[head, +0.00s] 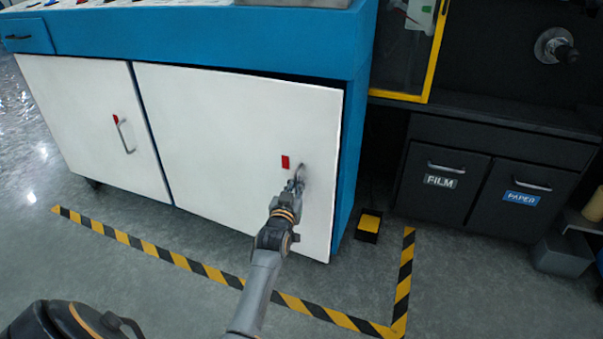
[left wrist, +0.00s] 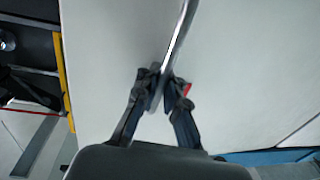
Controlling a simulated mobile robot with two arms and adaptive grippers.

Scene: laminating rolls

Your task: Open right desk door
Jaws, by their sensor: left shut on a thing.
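The right desk door (head: 230,140) is a white panel on the blue desk (head: 190,35). It stands slightly ajar, with a dark gap along its top right edge. A red tag (head: 285,162) sits on it beside the handle. My left gripper (head: 298,178) is at the handle and hides much of it. In the left wrist view, my left gripper (left wrist: 163,80) is shut on the metal bar handle (left wrist: 181,32), with the white door (left wrist: 240,70) behind. My right gripper is not in view.
The left desk door (head: 95,125) is closed, with its own handle (head: 124,135). Striped floor tape (head: 185,263) runs in front of the desk. Black cabinets labelled FILM (head: 440,181) and PAPER (head: 522,198) stand at right. A yellow-black block (head: 369,224) lies on the floor between.

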